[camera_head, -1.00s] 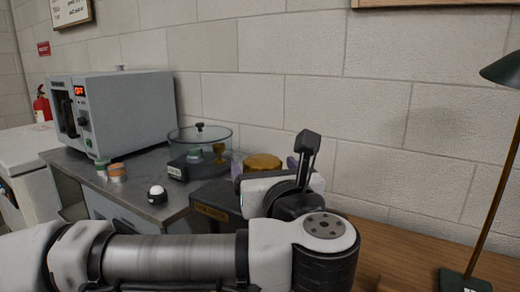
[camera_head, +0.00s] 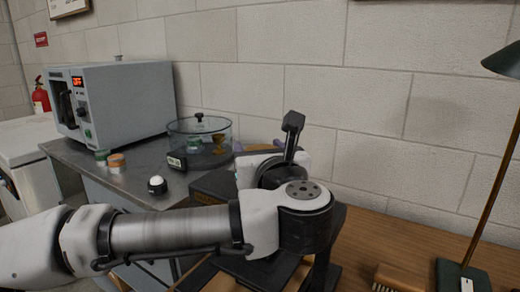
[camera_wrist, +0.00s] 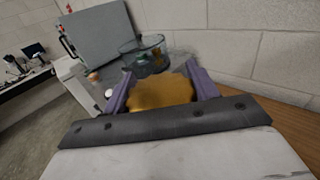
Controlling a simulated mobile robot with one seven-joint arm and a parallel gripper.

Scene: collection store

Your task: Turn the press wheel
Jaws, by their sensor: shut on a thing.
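The press wheel (camera_wrist: 162,92) is a brass-coloured disc with an uneven rim. In the wrist view it sits between the two purple fingers of my gripper (camera_wrist: 161,80), which is shut on it. In the head view only a thin strip of the wheel (camera_head: 262,149) shows above my wrist, and my arm hides most of the rest. The dark press (camera_head: 214,183) stands under my wrist, partly covered by my arm. The fingertips' exact contact with the rim is hard to make out.
A grey oven-like unit (camera_head: 118,103) and a round glass vessel (camera_head: 199,140) stand on the metal bench. Small jars (camera_head: 116,162) and a white-topped black object (camera_head: 157,186) are near its front. A lamp (camera_head: 497,150) and a brush (camera_head: 392,278) are on the wooden table at right.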

